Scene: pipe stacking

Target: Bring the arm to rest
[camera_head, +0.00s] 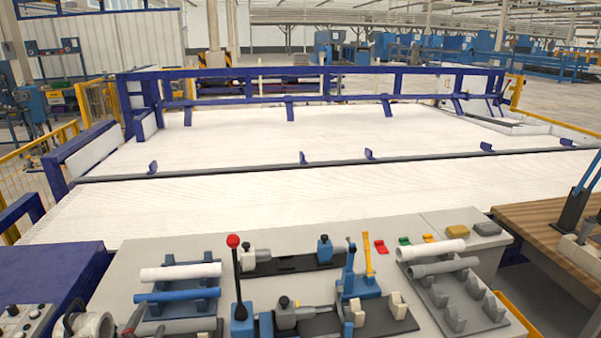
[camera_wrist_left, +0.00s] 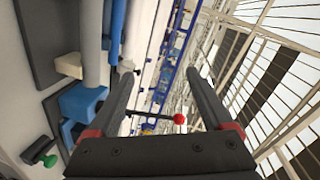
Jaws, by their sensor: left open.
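My left gripper (camera_wrist_left: 160,95) is open in the left wrist view, its two dark fingers apart with nothing between them. Part of my left arm shows at the lower left edge of the head view, near the left rack. The left rack (camera_head: 205,307) carries a white pipe (camera_head: 180,272) and a blue pipe (camera_head: 177,295), with another pale pipe at its front. The right rack (camera_head: 463,296) carries a white pipe (camera_head: 432,249) and a grey pipe (camera_head: 445,267) at its back; its front slots look empty. My right gripper is not seen.
A red-knobbed lever (camera_head: 234,241) stands upright beside the left rack. Clamp fixtures (camera_head: 350,285) and a yellow-handled lever (camera_head: 368,254) occupy the grey bench's middle. A wooden table (camera_head: 535,228) is at the right. Behind lies a wide white bed (camera_head: 280,205) with blue rails.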

